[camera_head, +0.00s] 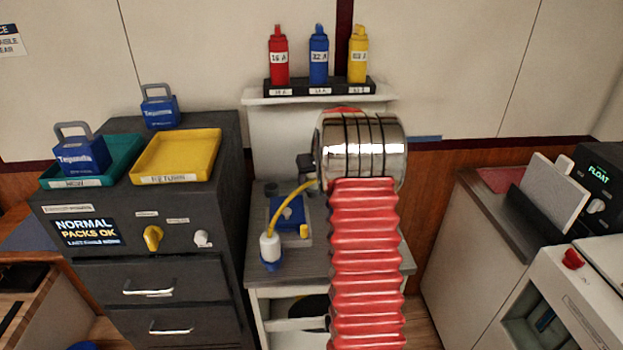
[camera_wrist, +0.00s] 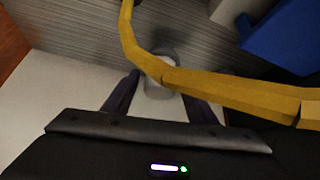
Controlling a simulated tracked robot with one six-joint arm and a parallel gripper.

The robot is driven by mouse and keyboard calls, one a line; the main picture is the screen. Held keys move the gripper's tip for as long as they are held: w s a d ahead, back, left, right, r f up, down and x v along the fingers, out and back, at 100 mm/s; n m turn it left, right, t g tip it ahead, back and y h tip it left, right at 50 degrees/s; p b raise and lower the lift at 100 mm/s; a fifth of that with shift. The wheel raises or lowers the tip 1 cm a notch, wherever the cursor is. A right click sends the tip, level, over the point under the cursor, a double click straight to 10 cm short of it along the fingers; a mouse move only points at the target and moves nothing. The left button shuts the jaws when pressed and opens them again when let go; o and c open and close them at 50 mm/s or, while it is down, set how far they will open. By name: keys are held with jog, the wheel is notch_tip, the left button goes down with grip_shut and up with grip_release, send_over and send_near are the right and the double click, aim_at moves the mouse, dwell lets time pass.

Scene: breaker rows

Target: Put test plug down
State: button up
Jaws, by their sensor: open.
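The test plug (camera_head: 269,250), white with a blue end, is near the front left edge of the bench (camera_head: 360,262). Its yellow cable (camera_head: 289,192) arcs up behind it towards my arm. The cable crosses close in front of the wrist view (camera_wrist: 230,87). My gripper (camera_wrist: 160,103) is open, with its two dark fingers apart. A pale grey rounded piece (camera_wrist: 160,88) shows between them, partly covered by the cable; I cannot tell whether it is the plug. In the head view, I cannot make out my fingers.
A blue tester (camera_head: 288,212) lies on the bench beside the plug. Red, blue and yellow bottles stand on a rack (camera_head: 320,86) behind. A dark cabinet with a yellow tray (camera_head: 176,156) stands left. My red bellows arm covers the bench's right part.

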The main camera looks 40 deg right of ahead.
jog(key=shift+r, duration=0.1)
jog(key=v, duration=1.2)
dwell(0.4)
